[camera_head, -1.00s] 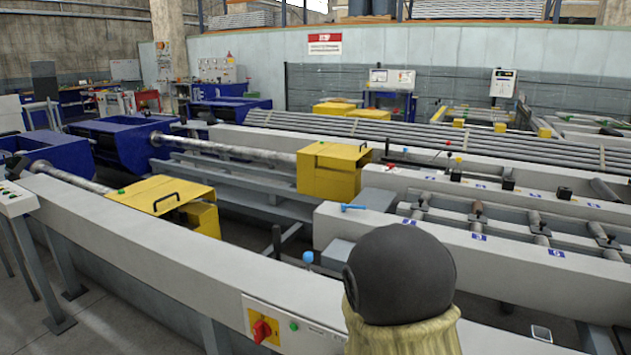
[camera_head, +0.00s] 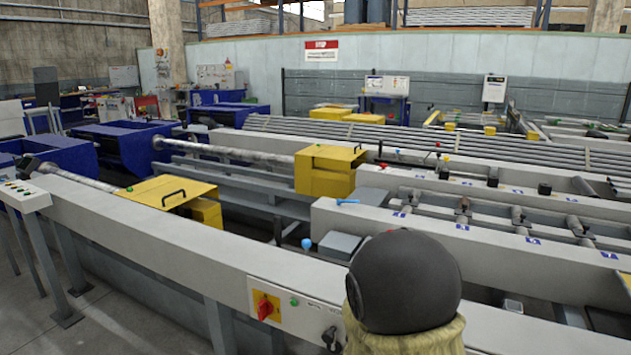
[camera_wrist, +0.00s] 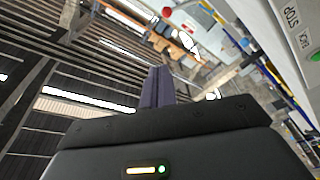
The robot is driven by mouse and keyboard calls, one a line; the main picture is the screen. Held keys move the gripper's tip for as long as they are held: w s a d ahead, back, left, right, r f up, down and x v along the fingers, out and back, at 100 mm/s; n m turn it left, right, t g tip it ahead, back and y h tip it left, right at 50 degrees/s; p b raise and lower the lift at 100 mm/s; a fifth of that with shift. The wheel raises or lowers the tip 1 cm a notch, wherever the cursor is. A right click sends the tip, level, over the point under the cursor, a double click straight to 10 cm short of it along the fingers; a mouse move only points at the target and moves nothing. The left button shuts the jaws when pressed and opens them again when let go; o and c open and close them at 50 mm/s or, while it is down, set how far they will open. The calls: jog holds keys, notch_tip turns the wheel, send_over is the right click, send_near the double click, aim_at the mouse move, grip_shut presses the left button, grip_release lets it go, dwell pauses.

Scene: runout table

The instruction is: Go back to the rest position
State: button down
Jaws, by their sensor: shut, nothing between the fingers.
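My gripper (camera_wrist: 156,88) shows in the wrist view, with its two dark fingers side by side, pressed together and with nothing held between them. Behind the fingers in that view are the ceiling beams, bright lamps and part of the hall, strongly tilted. In the head view, a rounded dark grey joint of my own arm with a tan sleeve is at the lower middle. The gripper itself does not show in the head view.
A long grey machine beam (camera_head: 150,245) runs close in front, with a red and yellow switch (camera_head: 265,306) on its side. Yellow covers (camera_head: 328,170) and roller conveyors stand beyond it. A button panel (camera_head: 22,194) stands at the left. In the wrist view, a panel edge (camera_wrist: 288,22) marked STOP is at the upper right.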

jog(key=s+f+m+g+y, duration=0.45)
jog(key=s+f+g, duration=0.25)
jog(key=f+g, duration=0.25)
jog(key=s+d+f+m+g, duration=0.15)
jog(key=s+g, duration=0.45)
jog(key=s, duration=0.7)
notch_tip(320, 180, up, 25)
jog(key=p, duration=2.4)
jog(key=shift+d+y, duration=0.15)
jog(key=shift+y, duration=0.3)
